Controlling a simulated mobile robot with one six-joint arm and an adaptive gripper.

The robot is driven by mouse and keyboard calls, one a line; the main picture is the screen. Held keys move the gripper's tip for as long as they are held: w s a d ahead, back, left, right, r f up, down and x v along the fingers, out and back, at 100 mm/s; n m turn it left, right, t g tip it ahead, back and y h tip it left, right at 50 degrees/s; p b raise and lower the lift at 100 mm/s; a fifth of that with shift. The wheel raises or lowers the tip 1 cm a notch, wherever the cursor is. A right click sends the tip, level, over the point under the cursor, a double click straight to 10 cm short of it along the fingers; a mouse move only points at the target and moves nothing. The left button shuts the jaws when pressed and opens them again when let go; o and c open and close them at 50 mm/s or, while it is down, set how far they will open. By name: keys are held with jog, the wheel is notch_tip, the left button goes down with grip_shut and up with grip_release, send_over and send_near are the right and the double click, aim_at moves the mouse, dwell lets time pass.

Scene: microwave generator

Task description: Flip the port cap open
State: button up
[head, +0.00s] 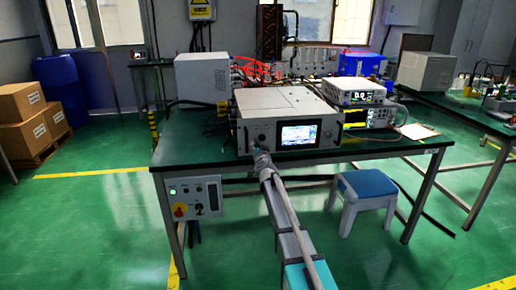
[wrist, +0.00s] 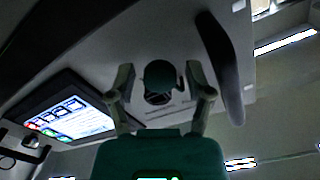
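The white generator box (head: 285,100) stands on the dark green bench. My gripper (head: 262,158) is at its front panel, low on the left side; the port is hidden there in the head view. In the wrist view the panel looks tilted. A dark green rounded cap (wrist: 160,73) shows between my fingertips, with a round dark port (wrist: 158,98) with a metallic rim just below it in the picture. My gripper (wrist: 161,85) is open, one finger on each side of the cap. I cannot tell whether either finger touches it or how far the cap is swung.
A lit screen (wrist: 70,107) lies to the left of the port in the wrist view, and a black handle (wrist: 222,68) is close to the right finger. A control box (head: 194,198) hangs at the bench front. A blue-topped stool (head: 365,190) stands to the right of my arm.

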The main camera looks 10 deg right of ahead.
grip_shut()
jog(key=shift+m, duration=0.3)
jog(key=shift+a+m, duration=0.4)
jog(key=shift+m, duration=0.8)
jog(key=shift+o, duration=1.2)
grip_release()
jog(key=shift+f, duration=0.1)
jog(key=s, duration=1.2)
